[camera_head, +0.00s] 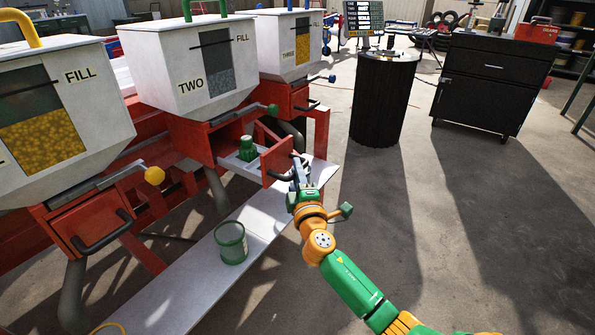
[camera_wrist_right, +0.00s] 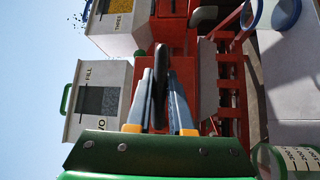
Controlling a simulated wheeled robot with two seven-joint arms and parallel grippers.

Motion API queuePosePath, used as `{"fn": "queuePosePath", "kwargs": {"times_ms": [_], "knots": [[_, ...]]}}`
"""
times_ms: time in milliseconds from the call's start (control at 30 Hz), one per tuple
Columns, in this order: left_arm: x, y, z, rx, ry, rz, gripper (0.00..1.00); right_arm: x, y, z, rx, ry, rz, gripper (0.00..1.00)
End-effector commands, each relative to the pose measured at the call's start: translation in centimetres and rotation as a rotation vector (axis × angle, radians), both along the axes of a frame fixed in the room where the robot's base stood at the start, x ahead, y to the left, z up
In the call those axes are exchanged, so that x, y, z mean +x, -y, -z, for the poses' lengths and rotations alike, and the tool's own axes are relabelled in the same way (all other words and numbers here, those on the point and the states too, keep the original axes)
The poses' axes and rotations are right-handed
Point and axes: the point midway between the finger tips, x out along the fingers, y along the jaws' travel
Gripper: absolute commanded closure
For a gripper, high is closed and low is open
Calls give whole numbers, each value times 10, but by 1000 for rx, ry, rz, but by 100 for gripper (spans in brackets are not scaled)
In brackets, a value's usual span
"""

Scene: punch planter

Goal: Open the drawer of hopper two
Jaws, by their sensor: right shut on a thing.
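Hopper two (camera_head: 185,92) is a white bin marked TWO and FILL, and it also shows in the right wrist view (camera_wrist_right: 88,128). Its red drawer (camera_head: 277,163) stands pulled out below the bin, with a small green object (camera_head: 248,150) in the opening behind its front. My right gripper (camera_head: 301,173) is at the drawer front, shut on the dark drawer handle. In the right wrist view the black handle (camera_wrist_right: 159,75) passes between my two fingers (camera_wrist_right: 157,88). My left gripper is in neither view.
Hopper one (camera_head: 70,75) stands left, its drawer shut; hopper three (camera_head: 301,60) stands right. A green-rimmed clear cup (camera_head: 231,245) stands on the pale bench board (camera_head: 170,290) below. A black barrel (camera_head: 380,100) and black cabinet (camera_head: 490,85) stand farther back. The floor at right is open.

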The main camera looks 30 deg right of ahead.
Motion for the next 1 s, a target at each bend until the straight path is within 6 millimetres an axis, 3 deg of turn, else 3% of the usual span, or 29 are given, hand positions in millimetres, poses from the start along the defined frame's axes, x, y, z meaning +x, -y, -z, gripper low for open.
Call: {"fn": "queuePosePath", "kwargs": {"times_ms": [33,67,167,467,800,1000], "knots": [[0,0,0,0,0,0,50,0,0,0,0,0,1,100],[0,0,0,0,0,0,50,0,0,0,0,0,1,78],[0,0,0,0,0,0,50,0,0,0,0,0,1,50],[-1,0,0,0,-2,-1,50,-1,-1,0,1,-1,1,50],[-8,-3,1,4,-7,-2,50,-58,-24,9,3,-2,0,50],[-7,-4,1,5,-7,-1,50,-65,-27,9,0,0,2,50]]}}
